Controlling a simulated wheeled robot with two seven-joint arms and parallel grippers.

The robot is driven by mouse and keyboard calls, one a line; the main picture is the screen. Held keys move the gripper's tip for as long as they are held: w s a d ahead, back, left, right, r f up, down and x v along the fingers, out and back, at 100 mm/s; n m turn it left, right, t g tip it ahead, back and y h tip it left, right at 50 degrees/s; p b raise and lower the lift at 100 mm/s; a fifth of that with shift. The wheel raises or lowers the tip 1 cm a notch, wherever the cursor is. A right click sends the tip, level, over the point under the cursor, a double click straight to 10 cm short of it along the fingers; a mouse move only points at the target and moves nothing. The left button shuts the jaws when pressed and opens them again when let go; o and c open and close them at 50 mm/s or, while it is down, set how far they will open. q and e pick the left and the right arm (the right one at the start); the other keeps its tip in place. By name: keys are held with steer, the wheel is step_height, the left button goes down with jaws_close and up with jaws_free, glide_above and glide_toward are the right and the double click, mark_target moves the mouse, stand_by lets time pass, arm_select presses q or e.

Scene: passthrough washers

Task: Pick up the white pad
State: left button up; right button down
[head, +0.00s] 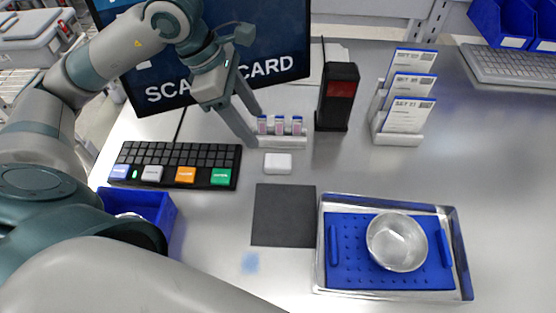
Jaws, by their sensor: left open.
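The white pad (278,163) is a small, rounded, flat white piece lying on the grey table, just in front of a small white rack. My left gripper (256,129) comes in from the upper left, with its two fingers apart and nothing seen between them. Its fingertips are beside the left end of the rack, behind and to the left of the pad, apart from the pad. My right gripper is not in view.
The rack (282,142) holds 3 pink-labelled vials. A black scanner (338,97) stands right of it. A keyboard (175,163) lies left of the pad, a dark mat (283,215) in front. A metal tray (463,270) with a bowl (397,243) is at front right.

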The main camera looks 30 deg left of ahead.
arm_select(q)
steer(key=p, duration=0.2)
glide_above(278, 160)
steer(key=s+a, duration=0.1)
steer(key=a, duration=0.1)
steer(key=f, duration=0.7)
steer(key=shift+s+f, duration=0.2)
steer(key=shift+f, duration=0.15)
steer(key=shift+w+d+f+p, duration=0.1)
steer(key=shift+f+p, duration=0.4)
steer(key=shift+p, duration=0.15)
steer(key=p+x, duration=0.1)
steer(key=x, duration=0.2)
steer(key=shift+p, duration=0.3)
steer(key=shift+w+d+f, duration=0.1)
steer(key=shift+w+f, duration=0.05)
steer(key=shift+f, duration=0.4)
steer(key=c, duration=1.1)
